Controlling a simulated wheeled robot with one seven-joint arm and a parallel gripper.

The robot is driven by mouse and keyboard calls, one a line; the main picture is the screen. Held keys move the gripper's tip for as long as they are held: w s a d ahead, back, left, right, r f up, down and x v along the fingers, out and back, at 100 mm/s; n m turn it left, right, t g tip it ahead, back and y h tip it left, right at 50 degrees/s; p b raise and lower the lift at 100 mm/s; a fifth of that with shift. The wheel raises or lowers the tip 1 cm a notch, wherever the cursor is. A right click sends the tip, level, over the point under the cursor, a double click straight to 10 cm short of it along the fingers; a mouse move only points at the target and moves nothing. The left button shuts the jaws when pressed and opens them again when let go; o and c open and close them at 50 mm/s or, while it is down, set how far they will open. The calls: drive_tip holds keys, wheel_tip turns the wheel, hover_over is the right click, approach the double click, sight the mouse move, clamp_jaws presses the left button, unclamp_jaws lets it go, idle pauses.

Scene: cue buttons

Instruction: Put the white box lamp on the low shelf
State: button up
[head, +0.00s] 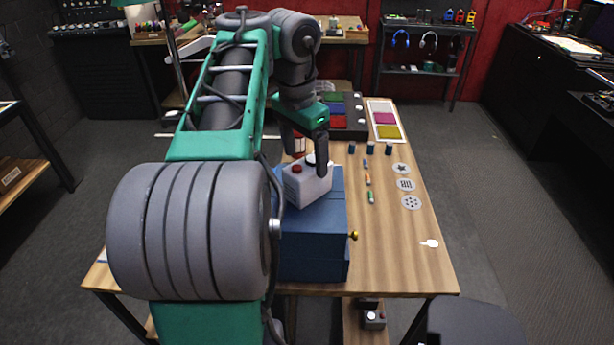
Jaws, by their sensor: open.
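A white box (308,189) with a red knob and a dark knob on top sits on top of a blue cabinet (312,248) on the wooden table. My gripper (305,160) is open and low over the box. One finger hangs down by the box's right side, and the other is at its far left, partly hidden. I cannot tell whether the fingers touch the box. A low wooden shelf (352,325) shows under the table's front edge, mostly hidden by the tabletop. A small grey box with a white button (373,319) and a dark item stand there.
My arm covers the table's left side. The table (400,260) carries dark blue cylinders (371,149), small coloured batteries (368,180), round patterned discs (406,184) and a white tag (429,243). A dark stool (475,325) is at the front right. The table's front right is mostly clear.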

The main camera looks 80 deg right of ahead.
sight(309, 180)
drive_tip(key=f+b, duration=0.1)
drive_tip(key=f, duration=0.1)
drive_tip(key=f+b, duration=0.4)
drive_tip(key=f, duration=0.1)
drive_tip(key=shift+s+d+f, duration=0.1)
drive_tip(key=shift+s+d, duration=0.1)
drive_tip(key=shift+s, duration=0.2)
clamp_jaws()
idle(0.3)
